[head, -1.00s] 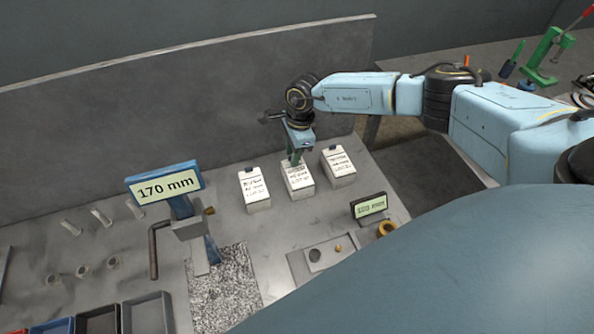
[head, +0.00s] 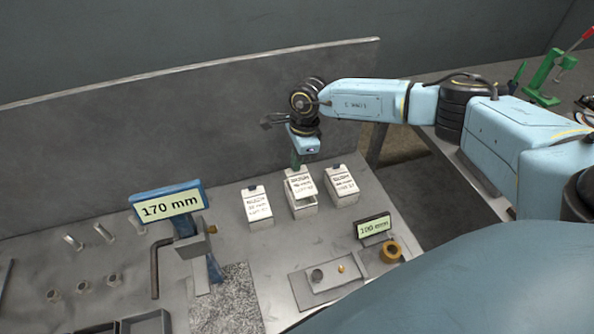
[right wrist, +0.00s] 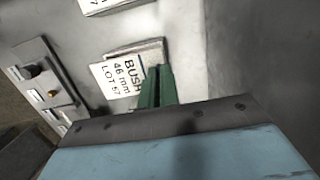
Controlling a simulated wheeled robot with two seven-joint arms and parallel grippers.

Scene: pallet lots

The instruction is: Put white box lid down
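The white box lid (head: 300,187) carries a printed label and sits slightly raised and tilted over the middle white box (head: 305,210), with a gap between them. In the right wrist view the lid (right wrist: 112,80) reads "BUSH 46 mm LOT 67", and the box edge (right wrist: 140,48) shows behind it. My right gripper (head: 295,163) points down, its green fingers closed on the lid's back edge; the fingers (right wrist: 157,90) also show in the right wrist view. The box's inside is mostly hidden by the lid. My left gripper is not in view.
Similar labelled white boxes stand close on the left (head: 257,206) and right (head: 341,186). A 170 mm display (head: 170,206) stands at left, a 100 mm display (head: 373,227) at front right beside a plate (head: 300,290). A grey wall panel (head: 180,110) runs behind.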

